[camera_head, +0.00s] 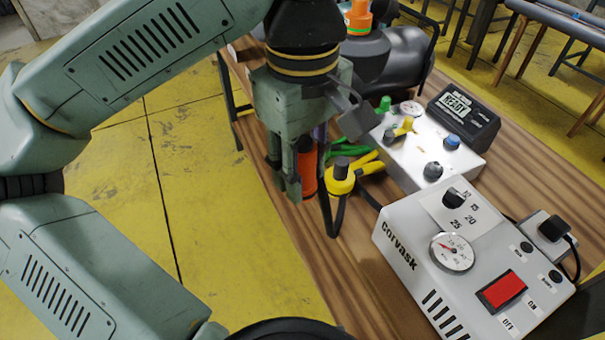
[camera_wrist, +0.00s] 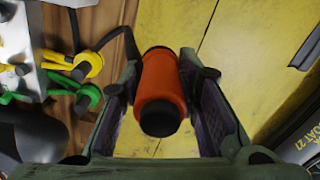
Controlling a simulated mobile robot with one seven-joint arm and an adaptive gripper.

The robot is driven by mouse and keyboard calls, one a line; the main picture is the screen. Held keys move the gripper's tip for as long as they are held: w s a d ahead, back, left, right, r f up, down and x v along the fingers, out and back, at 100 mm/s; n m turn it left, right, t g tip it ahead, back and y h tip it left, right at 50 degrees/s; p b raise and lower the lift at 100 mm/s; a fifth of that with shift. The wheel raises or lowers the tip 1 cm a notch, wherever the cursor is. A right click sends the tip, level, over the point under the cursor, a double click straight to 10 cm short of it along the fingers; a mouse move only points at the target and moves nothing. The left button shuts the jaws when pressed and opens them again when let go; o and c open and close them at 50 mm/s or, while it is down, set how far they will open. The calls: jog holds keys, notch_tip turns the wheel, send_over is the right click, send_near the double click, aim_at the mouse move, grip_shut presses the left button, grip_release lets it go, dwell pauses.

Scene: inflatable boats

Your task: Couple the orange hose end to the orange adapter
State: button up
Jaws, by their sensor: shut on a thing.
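The orange hose end (camera_head: 308,172) is a cylinder with a black tip, held between the fingers of my gripper (camera_head: 293,190), above the left edge of the wooden bench. In the wrist view the orange hose end (camera_wrist: 160,80) lies between both fingers of my gripper (camera_wrist: 163,88), its black tip towards the camera. A black hose (camera_wrist: 122,45) runs off from its far end. An orange fitting (camera_head: 358,14) with a green ring, which looks like the adapter, stands on a dark grey rounded body at the back, well apart from my gripper.
A yellow hose end (camera_head: 341,182) and green parts (camera_head: 350,150) lie right of my gripper. Behind them is a white box with knobs (camera_head: 425,165) and a black READY display (camera_head: 463,112). The grey Corvask unit (camera_head: 400,235) fills the front right. Yellow floor is clear at left.

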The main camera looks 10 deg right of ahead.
notch_tip(320, 180, up, 12)
jog(key=shift+f, duration=0.1)
dwell(0.5)
jog(key=w+a+f+b, duration=0.2)
jog(key=w+a+f, duration=0.3)
jog(key=w+f, duration=0.5)
jog(key=w+a+f+b, duration=0.15)
jog(key=w+f, duration=0.25)
jog(key=f, duration=0.5)
jog(key=w+a+f, duration=0.3)
jog(key=w+f, duration=0.2)
jog(key=f, duration=0.3)
jog(key=w+a+f+b, duration=0.15)
jog(key=w+f, duration=0.25)
jog(key=f, duration=0.5)
notch_tip(320, 180, down, 19)
jog(key=m, duration=0.2)
jog(key=s+d+f+m, duration=0.1)
jog(key=s+d+f, duration=0.1)
jog(key=f, duration=0.5)
jog(key=s+d+f+m+b, duration=0.1)
jog(key=s+d+f+m, duration=0.1)
jog(key=f, duration=0.5)
jog(key=s+d+f+m+b, duration=0.1)
jog(key=d+f+m, duration=0.1)
jog(key=f, duration=0.5)
jog(key=shift+s+d, duration=0.4)
jog(key=shift+d, duration=0.4)
